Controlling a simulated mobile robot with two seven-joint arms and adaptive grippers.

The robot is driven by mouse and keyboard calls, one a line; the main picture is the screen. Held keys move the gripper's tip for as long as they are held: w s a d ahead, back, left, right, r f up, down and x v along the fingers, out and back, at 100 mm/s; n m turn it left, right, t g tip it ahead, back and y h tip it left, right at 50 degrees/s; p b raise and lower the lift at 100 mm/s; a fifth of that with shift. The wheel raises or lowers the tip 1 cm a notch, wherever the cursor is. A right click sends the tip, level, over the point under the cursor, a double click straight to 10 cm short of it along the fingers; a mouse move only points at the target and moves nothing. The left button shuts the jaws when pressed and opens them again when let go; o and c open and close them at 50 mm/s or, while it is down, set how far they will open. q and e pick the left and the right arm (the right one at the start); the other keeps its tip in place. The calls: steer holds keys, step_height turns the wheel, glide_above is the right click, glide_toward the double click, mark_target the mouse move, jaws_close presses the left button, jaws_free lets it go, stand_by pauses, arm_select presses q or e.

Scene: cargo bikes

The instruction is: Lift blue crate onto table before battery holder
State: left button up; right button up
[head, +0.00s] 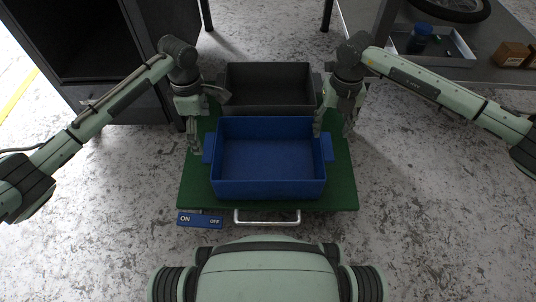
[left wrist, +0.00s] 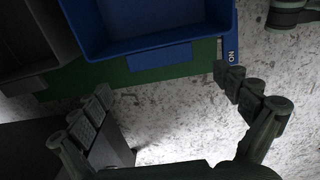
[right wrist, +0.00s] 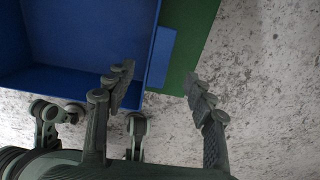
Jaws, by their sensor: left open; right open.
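The blue crate (head: 268,190) is empty and upright on a green cart platform (head: 345,190), with a flat tab handle on its left and right sides. It also shows in the left wrist view (left wrist: 160,42) and the right wrist view (right wrist: 75,78). My left gripper (head: 194,146) is open and empty beside the crate's left handle; in its wrist view the handle lies beyond the fingertips. My right gripper (head: 335,128) is open and empty by the crate's right side; one finger appears over the crate and the other outside it. No battery holder can be made out.
A dark grey crate (head: 268,82) stands right behind the blue one on the platform. A dark cabinet (head: 95,85) is at the back left. A grey table (head: 480,65) at the back right holds a tray (head: 465,50), small boxes (head: 512,54) and a wheel. The side floor is clear.

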mark_target(208, 146)
arm_select(q)
steer(key=shift+f, duration=0.5)
arm_select(e)
steer(key=shift+s+f, duration=0.1)
steer(key=shift+f, duration=0.4)
arm_select(q)
step_height(208, 146, down, 7)
steer(key=shift+r, duration=0.1)
arm_select(e)
step_height(208, 146, down, 7)
steer(key=shift+a+r, duration=0.1)
arm_select(q)
steer(key=shift+d, duration=0.1)
steer(key=c, duration=1.1)
arm_select(e)
steer(key=c, duration=1.1)
arm_select(q)
steer(key=c, duration=0.6)
arm_select(e)
jaws_close()
arm_select(q)
steer(key=shift+c, duration=0.2)
